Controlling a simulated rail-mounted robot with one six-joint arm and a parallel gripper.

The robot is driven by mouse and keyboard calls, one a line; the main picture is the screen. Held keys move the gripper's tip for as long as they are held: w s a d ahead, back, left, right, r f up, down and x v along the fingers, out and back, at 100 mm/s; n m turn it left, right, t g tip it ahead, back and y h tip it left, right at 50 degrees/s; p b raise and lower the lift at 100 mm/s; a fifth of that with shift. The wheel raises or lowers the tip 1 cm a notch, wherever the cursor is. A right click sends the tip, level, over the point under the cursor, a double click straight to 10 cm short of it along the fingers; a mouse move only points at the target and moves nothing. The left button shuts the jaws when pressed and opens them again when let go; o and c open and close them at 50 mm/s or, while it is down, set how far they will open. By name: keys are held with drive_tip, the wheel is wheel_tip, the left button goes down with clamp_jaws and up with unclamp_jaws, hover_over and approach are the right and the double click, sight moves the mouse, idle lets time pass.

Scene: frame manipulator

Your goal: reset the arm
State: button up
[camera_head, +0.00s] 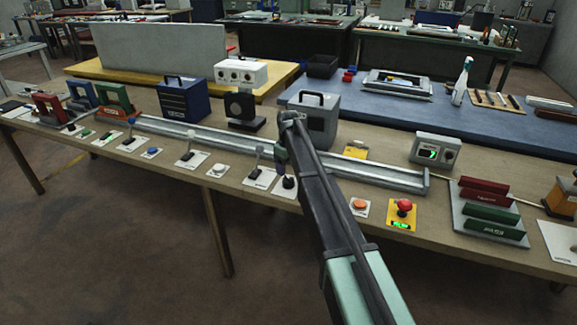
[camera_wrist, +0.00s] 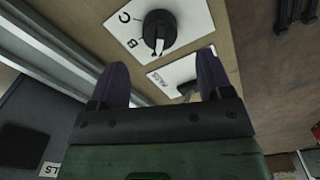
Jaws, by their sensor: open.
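My gripper (camera_head: 281,158) hangs at the end of my arm above the long workbench (camera_head: 400,185), near a metal rail (camera_head: 210,138). In the wrist view its two dark purple fingers are spread apart with nothing between them, so my gripper (camera_wrist: 162,62) is open. A black rotary knob (camera_wrist: 158,28) on a white plate lettered B and C lies beyond the fingertips. A second white plate (camera_wrist: 172,74) shows partly behind the right finger. In the head view a black knob (camera_head: 288,183) stands just below the gripper. Contact cannot be judged there.
Small switch panels line the front edge, with an orange button (camera_head: 359,204) and a red emergency button (camera_head: 404,206) at right. A grey box (camera_head: 318,120) stands behind my gripper. Red and green blocks (camera_head: 488,207) are farther right. A blue mat (camera_head: 400,112) lies behind.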

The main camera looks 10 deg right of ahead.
wheel_tip(320, 180, up, 4)
drive_tip(key=shift+r+p, duration=0.1)
drive_tip(key=shift+p, duration=1)
drive_tip(key=shift+m, duration=0.4)
drive_tip(key=s+m, duration=0.6)
drive_tip(key=s, duration=3.3)
